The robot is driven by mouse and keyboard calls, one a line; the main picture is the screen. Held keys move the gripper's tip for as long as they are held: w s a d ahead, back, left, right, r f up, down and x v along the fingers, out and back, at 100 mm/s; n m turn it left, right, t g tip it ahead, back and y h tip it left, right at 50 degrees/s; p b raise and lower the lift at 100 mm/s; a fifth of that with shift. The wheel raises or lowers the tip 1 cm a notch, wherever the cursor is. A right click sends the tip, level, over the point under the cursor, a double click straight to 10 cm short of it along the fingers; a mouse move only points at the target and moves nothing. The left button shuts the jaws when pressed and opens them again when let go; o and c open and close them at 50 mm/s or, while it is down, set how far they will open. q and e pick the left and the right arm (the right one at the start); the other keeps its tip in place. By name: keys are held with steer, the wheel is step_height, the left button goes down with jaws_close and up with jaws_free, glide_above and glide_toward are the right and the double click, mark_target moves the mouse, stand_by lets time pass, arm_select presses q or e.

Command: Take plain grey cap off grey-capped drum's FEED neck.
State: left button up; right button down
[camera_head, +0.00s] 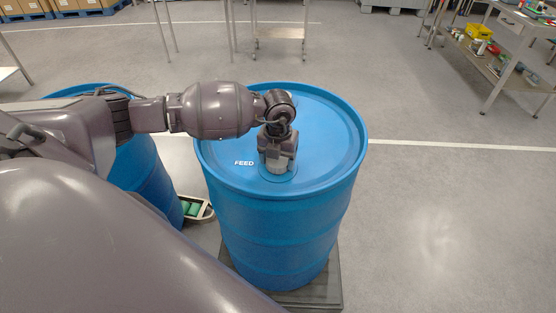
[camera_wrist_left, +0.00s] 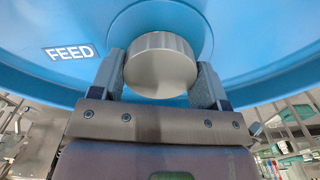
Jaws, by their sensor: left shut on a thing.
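The blue drum (camera_head: 275,220) stands upright in the middle of the head view, with the word FEED printed on its top. The plain grey cap (camera_wrist_left: 160,66) is at the neck beside that label. My left gripper (camera_head: 276,160) comes down from above, its two fingers on either side of the cap and shut on it. In the left wrist view the fingers (camera_wrist_left: 160,78) flank the ribbed cap. The cap still looks to be at the neck; whether it is loose, I cannot tell. My right gripper is not in view.
A second blue drum (camera_head: 150,165) stands to the left, partly behind my arm. A tray with green things (camera_head: 197,209) lies on the floor between the drums. A metal workbench (camera_head: 510,40) is at the upper right. The floor to the right is clear.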

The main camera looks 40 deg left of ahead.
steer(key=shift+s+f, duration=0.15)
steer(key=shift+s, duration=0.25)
arm_select(q)
steer(key=n+p, duration=0.2)
steer(key=n, duration=0.2)
steer(key=shift+n, duration=0.6)
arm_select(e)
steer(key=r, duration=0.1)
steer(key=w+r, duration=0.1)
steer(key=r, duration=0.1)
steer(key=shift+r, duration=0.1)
